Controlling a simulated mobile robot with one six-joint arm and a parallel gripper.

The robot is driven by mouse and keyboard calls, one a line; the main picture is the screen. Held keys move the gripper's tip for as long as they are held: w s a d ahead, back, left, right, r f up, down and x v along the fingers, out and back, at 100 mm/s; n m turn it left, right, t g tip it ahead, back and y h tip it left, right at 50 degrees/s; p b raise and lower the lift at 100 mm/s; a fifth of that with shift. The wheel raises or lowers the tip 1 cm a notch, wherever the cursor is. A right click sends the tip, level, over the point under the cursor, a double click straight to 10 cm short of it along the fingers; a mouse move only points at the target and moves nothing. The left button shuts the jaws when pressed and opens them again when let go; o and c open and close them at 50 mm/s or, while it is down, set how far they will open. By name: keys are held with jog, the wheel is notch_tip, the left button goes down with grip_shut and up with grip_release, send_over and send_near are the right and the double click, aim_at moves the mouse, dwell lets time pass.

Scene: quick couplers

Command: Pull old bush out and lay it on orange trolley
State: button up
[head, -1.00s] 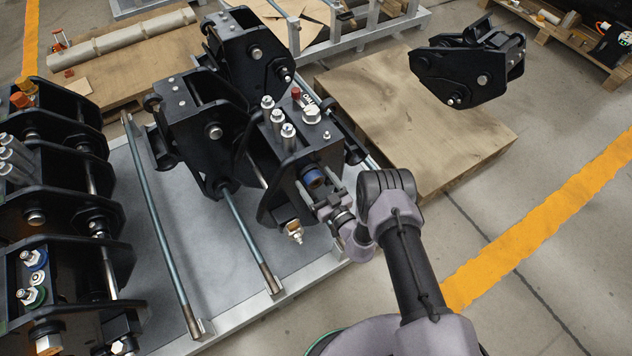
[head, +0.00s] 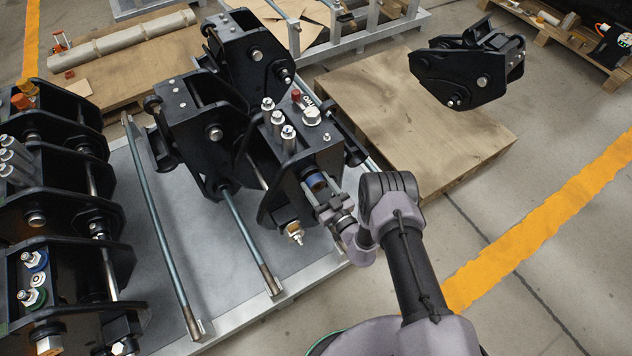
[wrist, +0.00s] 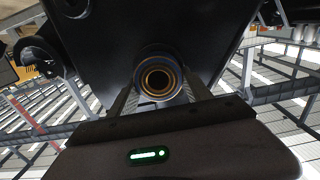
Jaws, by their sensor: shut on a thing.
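The old bush (head: 315,181) shows as a dark cylinder with a blue band, sticking out of the side of a black quick coupler (head: 277,172). In the wrist view the bush (wrist: 158,76) is seen end on, with a gold-coloured inner ring, between my fingers. My gripper (head: 324,194) is shut on it. How much of the bush is still inside the bore is hidden. I cannot make out an orange trolley in either view.
The coupler stands on a grey metal-framed pallet (head: 228,318) with other couplers and long rods. A wooden pallet (head: 430,130) lies behind my arm, with another coupler (head: 468,70) at its far right. Open floor (head: 560,250) lies to the right, crossed by a yellow line.

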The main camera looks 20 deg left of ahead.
jog(key=shift+p+v, duration=0.55)
jog(key=shift+v, duration=1.3)
jog(key=shift+d, duration=0.1)
jog(key=shift+p+v, duration=0.5)
jog(key=shift+v, duration=1.4)
